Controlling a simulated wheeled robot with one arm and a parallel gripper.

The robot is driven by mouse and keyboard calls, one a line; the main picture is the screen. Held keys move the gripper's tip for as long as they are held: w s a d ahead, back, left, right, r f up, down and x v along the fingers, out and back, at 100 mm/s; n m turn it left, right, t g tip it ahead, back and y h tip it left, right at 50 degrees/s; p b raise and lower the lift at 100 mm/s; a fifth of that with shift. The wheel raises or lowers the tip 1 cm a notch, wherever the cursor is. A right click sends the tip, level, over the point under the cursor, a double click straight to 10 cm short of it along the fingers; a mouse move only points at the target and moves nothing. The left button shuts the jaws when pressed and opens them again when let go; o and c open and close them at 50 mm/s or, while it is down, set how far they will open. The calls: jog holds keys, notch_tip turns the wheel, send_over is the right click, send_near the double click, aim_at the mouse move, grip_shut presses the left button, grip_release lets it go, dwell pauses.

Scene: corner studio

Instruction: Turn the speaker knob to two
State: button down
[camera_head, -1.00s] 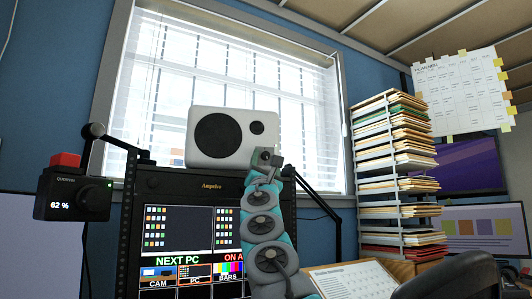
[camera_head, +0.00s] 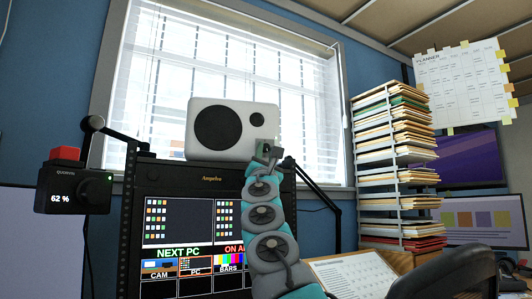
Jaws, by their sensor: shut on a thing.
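The white speaker (camera_head: 233,143) with a large round black cone and a smaller black circle stands on top of the dark rack with screens. My gripper (camera_head: 265,148) is at the lower right of the speaker's front, at the end of my grey and teal arm. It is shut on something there. The speaker knob is hidden behind my gripper and arm, so its setting cannot be read. The finger details are too small to make out.
The rack (camera_head: 211,182) has lit screens below the speaker. A black box reading 62 % (camera_head: 74,189) sits at left on an arm. A tall shelf of folders (camera_head: 390,170) stands at right. A window (camera_head: 232,80) is behind the speaker.

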jog(key=shift+a+r+m+h+p, duration=0.1)
jog(key=shift+r+m+h+p, duration=0.25)
jog(key=shift+m+p, duration=0.4)
jog(key=shift+m+h+p, duration=0.4)
jog(key=shift+m+h, duration=0.15)
jog(key=shift+h, duration=0.2)
jog(key=shift+f+m+g+h, duration=0.2)
jog(key=shift+m+g+h, duration=0.2)
jog(key=shift+m, duration=0.1)
jog(key=shift+f, duration=0.1)
jog(key=c, duration=0.6)
grip_release()
jog(key=shift+c, duration=0.2)
